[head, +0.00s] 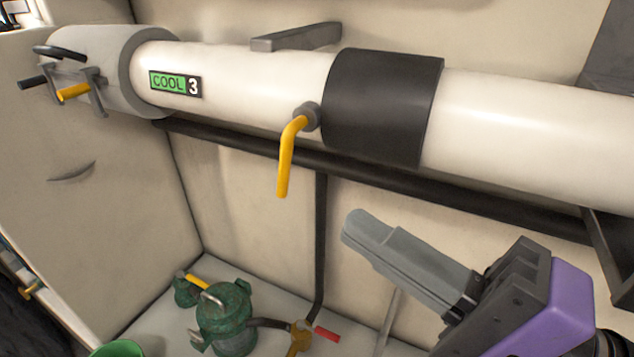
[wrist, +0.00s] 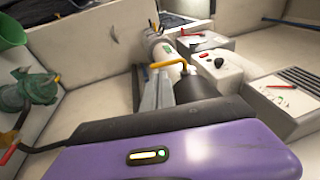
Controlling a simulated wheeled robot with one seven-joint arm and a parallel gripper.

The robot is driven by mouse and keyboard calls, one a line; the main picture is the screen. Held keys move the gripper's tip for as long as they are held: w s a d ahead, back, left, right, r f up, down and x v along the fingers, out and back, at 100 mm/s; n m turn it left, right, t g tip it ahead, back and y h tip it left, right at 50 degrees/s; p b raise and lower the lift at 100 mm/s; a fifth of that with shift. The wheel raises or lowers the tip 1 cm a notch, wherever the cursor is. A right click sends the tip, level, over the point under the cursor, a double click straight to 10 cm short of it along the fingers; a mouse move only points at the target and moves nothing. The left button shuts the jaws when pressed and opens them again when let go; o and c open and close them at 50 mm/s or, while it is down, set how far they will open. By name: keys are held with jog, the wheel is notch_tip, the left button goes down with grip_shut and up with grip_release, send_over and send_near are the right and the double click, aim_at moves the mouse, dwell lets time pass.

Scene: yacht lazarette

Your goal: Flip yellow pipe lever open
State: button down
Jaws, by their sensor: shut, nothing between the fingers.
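The yellow lever (head: 286,160) hangs down from a dark pivot (head: 308,117) on the front of the white pipe (head: 510,115), just left of a black sleeve (head: 382,105). In the wrist view the lever (wrist: 168,64) shows as a bent yellow bar just beyond my fingertips. My gripper (head: 358,226) is shut and empty. In the head view it is to the right of the lever and lower, with a visible gap between them. In the wrist view my gripper (wrist: 160,82) points toward the lever and partly covers the pipe behind it.
A "COOL 3" label (head: 175,83) marks the pipe. A clamp with a second yellow handle (head: 74,92) is at its left end. A dark thin pipe (head: 400,182) runs below. A green pump (head: 224,318) stands on the floor.

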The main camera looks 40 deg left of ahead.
aim_at(287, 183)
jog(key=shift+s+a+r+p, duration=0.1)
jog(key=shift+a+r+p, duration=0.15)
jog(key=shift+a, duration=0.8)
jog(key=shift+w+a+r+p, duration=0.1)
jog(key=shift+a+p, duration=0.15)
jog(key=shift+a, duration=0.8)
jog(key=shift+s+a+r+p, duration=0.1)
jog(key=shift+a+r+p, duration=0.15)
jog(key=shift+a, duration=0.8)
jog(key=shift+f, duration=0.15)
